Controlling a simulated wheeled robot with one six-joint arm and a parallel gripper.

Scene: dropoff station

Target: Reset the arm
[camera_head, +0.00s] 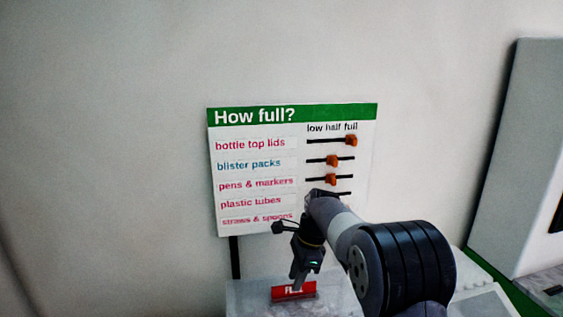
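My arm reaches in from the lower right, in front of a white sign (225,190) with a green "How full?" header. My gripper (298,282) points down in front of the sign's lower edge. Its fingertips overlap a small red block with white lettering (281,293) in the picture; I cannot tell whether they touch it. The fingers are too small and dark to show whether they are open or shut.
The sign has orange sliders on black tracks, such as the bottle top lids slider (351,141); my arm hides the lower ones. A pale surface (243,300) lies under the sign. A grey panel (515,150) stands at the right. The wall at left is bare.

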